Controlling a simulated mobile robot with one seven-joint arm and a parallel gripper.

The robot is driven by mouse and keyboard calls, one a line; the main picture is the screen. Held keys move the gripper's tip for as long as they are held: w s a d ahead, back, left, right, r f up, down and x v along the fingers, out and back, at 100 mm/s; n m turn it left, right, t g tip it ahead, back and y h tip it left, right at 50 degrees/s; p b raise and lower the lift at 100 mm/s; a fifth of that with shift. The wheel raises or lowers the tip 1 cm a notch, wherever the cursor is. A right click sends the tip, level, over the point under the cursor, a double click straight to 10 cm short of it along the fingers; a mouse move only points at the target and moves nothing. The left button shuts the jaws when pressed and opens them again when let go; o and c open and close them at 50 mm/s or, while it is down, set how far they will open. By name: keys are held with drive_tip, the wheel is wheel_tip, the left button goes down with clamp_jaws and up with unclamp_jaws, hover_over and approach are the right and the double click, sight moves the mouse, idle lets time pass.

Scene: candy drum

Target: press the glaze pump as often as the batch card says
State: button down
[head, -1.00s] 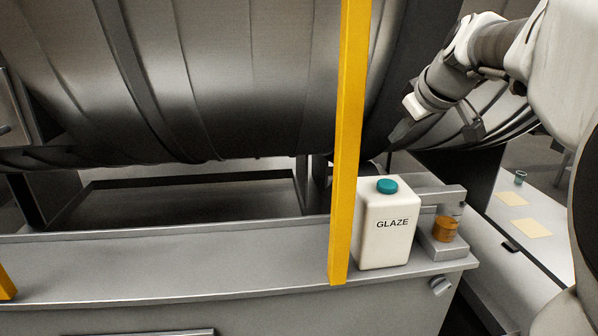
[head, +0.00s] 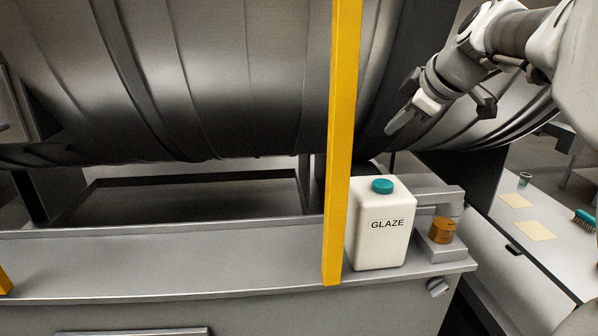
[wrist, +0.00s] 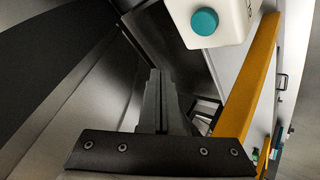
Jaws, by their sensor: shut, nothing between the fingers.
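The white glaze container (head: 380,235), marked GLAZE, stands upright on the grey ledge. It has a round teal top (head: 382,186), which also shows in the wrist view (wrist: 204,21). A grey bracket (head: 440,193) reaches right from the container over an amber cup (head: 443,231). My gripper (head: 392,130) is shut and empty, in front of the drum, above the container and apart from it. In the wrist view its fingers (wrist: 154,75) are together, left of and below the teal top. No legible batch card shows.
A yellow post (head: 340,150) stands just left of the container. The big metal drum (head: 250,80) fills the back. On the right counter (head: 520,249) lie two tan sheets (head: 517,201) (head: 535,231), a small cup (head: 525,179) and a teal brush (head: 584,218).

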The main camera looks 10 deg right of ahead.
sight(388, 186)
wheel_tip(388, 186, down, 8)
drive_tip(key=b, duration=0.6)
drive_tip(key=shift+f+b, duration=0.4)
drive_tip(key=shift+f, duration=0.05)
drive_tip(key=shift+f, duration=0.15)
idle(1.5)
drive_tip(key=shift+f+b, duration=0.25)
drive_tip(key=shift+b, duration=0.45)
drive_tip(key=shift+f+b, duration=0.55)
drive_tip(key=shift+b, duration=0.1)
idle(0.4)
drive_tip(key=shift+r, duration=0.15)
drive_tip(key=shift+r+p, duration=0.55)
drive_tip(key=shift+r, duration=0.3)
